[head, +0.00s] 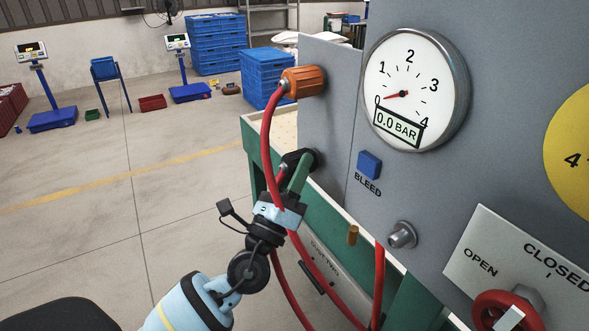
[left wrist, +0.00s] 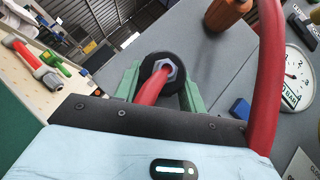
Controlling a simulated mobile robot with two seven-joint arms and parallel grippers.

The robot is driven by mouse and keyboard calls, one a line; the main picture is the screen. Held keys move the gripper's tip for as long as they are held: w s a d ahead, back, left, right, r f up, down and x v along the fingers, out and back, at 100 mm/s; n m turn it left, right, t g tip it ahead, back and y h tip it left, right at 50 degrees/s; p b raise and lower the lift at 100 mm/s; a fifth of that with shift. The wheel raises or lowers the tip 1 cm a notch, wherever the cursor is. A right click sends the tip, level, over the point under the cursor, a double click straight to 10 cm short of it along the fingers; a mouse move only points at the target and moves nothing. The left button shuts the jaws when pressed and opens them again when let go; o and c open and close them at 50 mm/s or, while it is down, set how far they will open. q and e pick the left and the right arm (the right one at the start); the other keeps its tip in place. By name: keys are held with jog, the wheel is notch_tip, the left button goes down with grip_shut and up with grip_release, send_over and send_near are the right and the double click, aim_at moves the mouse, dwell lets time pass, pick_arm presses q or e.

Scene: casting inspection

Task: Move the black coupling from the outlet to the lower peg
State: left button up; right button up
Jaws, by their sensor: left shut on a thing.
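The black coupling (head: 313,158) sits against the left part of the grey panel (head: 332,125), below an orange coupling (head: 303,81). A red hose runs from it. My left gripper (head: 299,176) has its green fingers shut on the black coupling. In the left wrist view, the black coupling (left wrist: 149,66) shows its round collar and hex nut between the two fingers (left wrist: 160,84). The outlet behind it is hidden. My right gripper is not in view.
A second red hose (head: 267,130) from the orange coupling hangs close past my left gripper. The gauge (head: 415,90) reads 0.0 BAR. A blue bleed button (head: 369,164) and red valve handwheel (head: 507,312) are on the panel. Open floor lies left.

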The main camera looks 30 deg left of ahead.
pick_arm(q)
jog(key=shift+w+d, duration=0.1)
jog(key=shift+w, duration=0.1)
jog(key=o, duration=1.2)
jog(key=shift+s+f, duration=0.4)
jog(key=shift+s+r+b+v, duration=0.15)
jog(key=shift+b+v, duration=0.6)
jog(key=shift+v, duration=1)
jog(key=shift+s+r+b+v, duration=0.15)
jog(key=shift+b+v, duration=0.6)
jog(key=shift+v, duration=1)
jog(key=shift+w, duration=0.1)
